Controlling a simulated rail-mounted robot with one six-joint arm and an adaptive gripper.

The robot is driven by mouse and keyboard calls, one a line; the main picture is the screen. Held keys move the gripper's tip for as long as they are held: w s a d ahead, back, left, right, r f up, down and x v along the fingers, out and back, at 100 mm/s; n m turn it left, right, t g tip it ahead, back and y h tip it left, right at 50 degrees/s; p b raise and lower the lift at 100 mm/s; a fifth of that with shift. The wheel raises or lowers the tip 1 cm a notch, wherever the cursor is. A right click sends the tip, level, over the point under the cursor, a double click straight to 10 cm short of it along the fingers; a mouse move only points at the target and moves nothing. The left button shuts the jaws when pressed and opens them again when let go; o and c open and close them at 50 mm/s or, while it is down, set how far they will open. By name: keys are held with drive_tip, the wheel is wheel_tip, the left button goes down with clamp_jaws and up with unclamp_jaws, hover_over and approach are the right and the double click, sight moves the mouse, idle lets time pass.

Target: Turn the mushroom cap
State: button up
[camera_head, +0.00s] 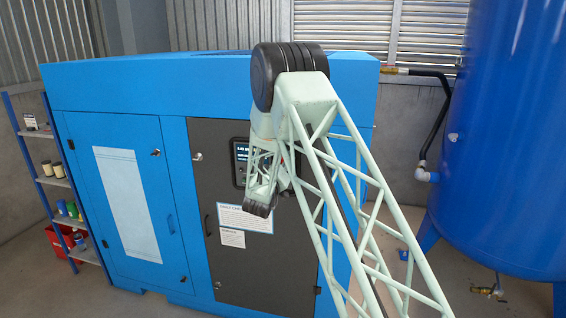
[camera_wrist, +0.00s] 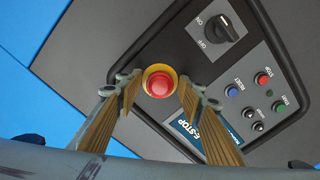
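The mushroom cap (camera_wrist: 160,86) is a round red button on a yellow ring, on the dark control panel (camera_wrist: 150,60) in the wrist view. My gripper (camera_wrist: 158,87) is open, with one ribbed tan finger on each side of the cap. A small gap shows between the cap and each fingertip; the depth of the tips relative to it is hard to tell. In the head view the panel (camera_head: 240,150) is partly hidden behind my arm, and my fingers and the cap cannot be made out clearly.
Beside the cap are a black ON/OFF rotary knob (camera_wrist: 228,32), a red STOP button (camera_wrist: 262,79), a blue button (camera_wrist: 231,91) and small switches. The panel is on a blue cabinet (camera_head: 150,85). A blue tank (camera_head: 515,130) stands right and a shelf (camera_head: 50,180) left.

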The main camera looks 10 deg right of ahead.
drive_tip(key=c, duration=0.7)
drive_tip(key=shift+f+m+b, duration=0.1)
drive_tip(key=shift+m+b, duration=0.4)
drive_tip(key=shift+b, duration=0.6)
drive_tip(key=m+b, duration=0.7)
drive_tip(key=b, duration=0.5)
drive_tip(key=shift+m, duration=0.4)
drive_tip(key=shift+m+b, duration=0.35)
drive_tip(key=shift+m, duration=0.05)
drive_tip(key=o, duration=0.9)
